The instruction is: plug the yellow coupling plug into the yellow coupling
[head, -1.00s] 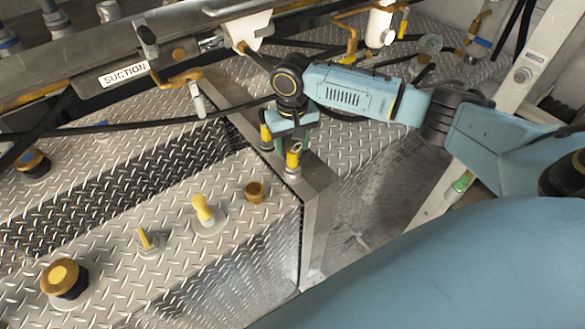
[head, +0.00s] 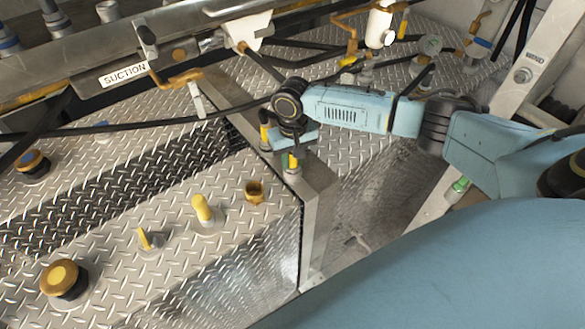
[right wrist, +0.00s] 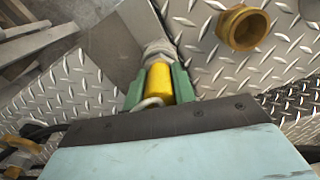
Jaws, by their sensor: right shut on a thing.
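The yellow coupling plug (head: 293,161) is upright at the corner of the metal bench, a grey metal fitting just below it. My right gripper (head: 290,153) is shut on it from above. In the right wrist view the yellow plug (right wrist: 159,84) sits between the green finger pads, with a small metal ring on its near end and a steel hex fitting (right wrist: 158,50) directly beyond it. I cannot tell whether it is seated in that fitting. A second yellow fitting (head: 264,134) stands just left of my gripper. I cannot tell which fitting is the yellow coupling. My left gripper is out of view.
An open brass socket (head: 255,191) is on the tread plate left of the plug. A black hose (head: 150,128) crosses behind. The bench side drops off at right.

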